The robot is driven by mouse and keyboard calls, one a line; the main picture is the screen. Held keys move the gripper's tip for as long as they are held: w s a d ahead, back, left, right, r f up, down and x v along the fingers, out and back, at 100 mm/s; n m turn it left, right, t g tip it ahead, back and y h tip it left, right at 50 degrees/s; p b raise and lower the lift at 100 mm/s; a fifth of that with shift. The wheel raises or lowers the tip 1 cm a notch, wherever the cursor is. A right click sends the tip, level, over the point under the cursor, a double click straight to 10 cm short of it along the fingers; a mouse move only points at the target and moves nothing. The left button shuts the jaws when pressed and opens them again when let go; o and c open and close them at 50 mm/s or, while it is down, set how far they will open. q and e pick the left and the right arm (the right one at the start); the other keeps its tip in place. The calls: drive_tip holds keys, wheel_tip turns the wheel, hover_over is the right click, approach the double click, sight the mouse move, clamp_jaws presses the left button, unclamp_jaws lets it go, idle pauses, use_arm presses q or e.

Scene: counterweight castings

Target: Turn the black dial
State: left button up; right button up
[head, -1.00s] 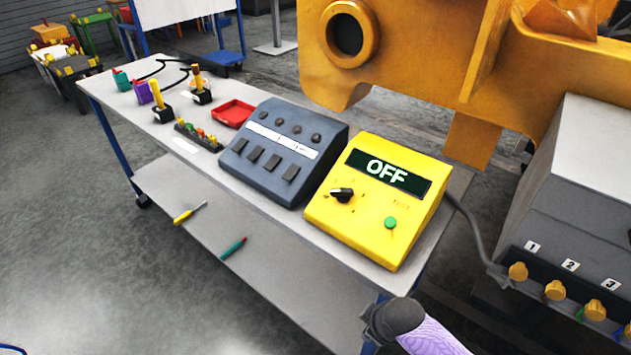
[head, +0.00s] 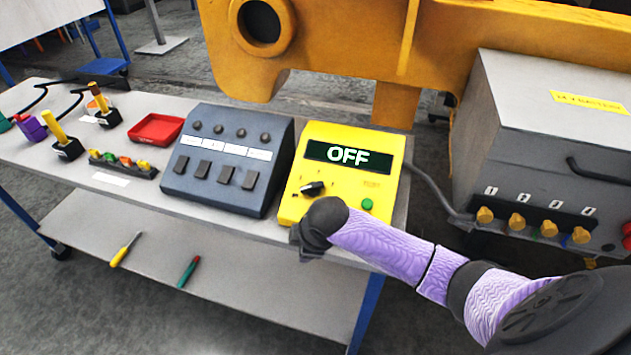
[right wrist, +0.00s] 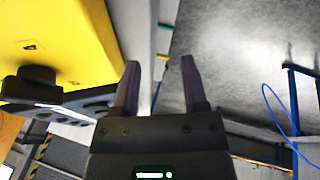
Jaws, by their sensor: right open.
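The black dial (head: 312,188) is on the sloped face of the yellow box (head: 283,213), left of a green button (head: 367,204). The display (head: 348,157) above it reads OFF. My right gripper (head: 308,240) is just in front of the box's lower front edge, below the dial, its fingers mostly hidden in the head view. In the right wrist view, its two fingers (right wrist: 160,72) are apart with nothing between them. The dial (right wrist: 33,84) stands to their left there, not touched. My left gripper is not in view.
A grey switch box (head: 225,160) stands left of the yellow box. Further left are a red tray (head: 157,129) and joysticks. A large yellow casting (head: 330,45) is behind the table. A grey battery unit (head: 530,130) stands to the right, joined by a cable (head: 430,190).

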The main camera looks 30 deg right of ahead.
sight(318, 184)
drive_tip(key=w+d+r+n+h+p, duration=0.1)
drive_tip(key=w+d+r+n, duration=0.1)
drive_tip(key=d+r, duration=0.35)
drive_tip(key=w+d+r+n+h, duration=0.1)
drive_tip(key=w+d+r+n, duration=0.15)
drive_tip(key=r, duration=0.55)
drive_tip(key=shift+m, duration=0.35)
drive_tip(key=b+x, duration=0.1)
drive_tip(key=x, duration=0.1)
drive_tip(key=b+x, duration=0.1)
drive_tip(key=x, duration=0.2)
drive_tip(key=a+b+x, duration=0.1)
drive_tip(key=x, duration=0.2)
drive_tip(key=shift+w+f, duration=0.15)
drive_tip(key=shift+w, duration=0.15)
drive_tip(key=shift+w+f, duration=0.25)
drive_tip(key=shift+f, duration=0.2)
clamp_jaws()
drive_tip(key=shift+r, duration=0.1)
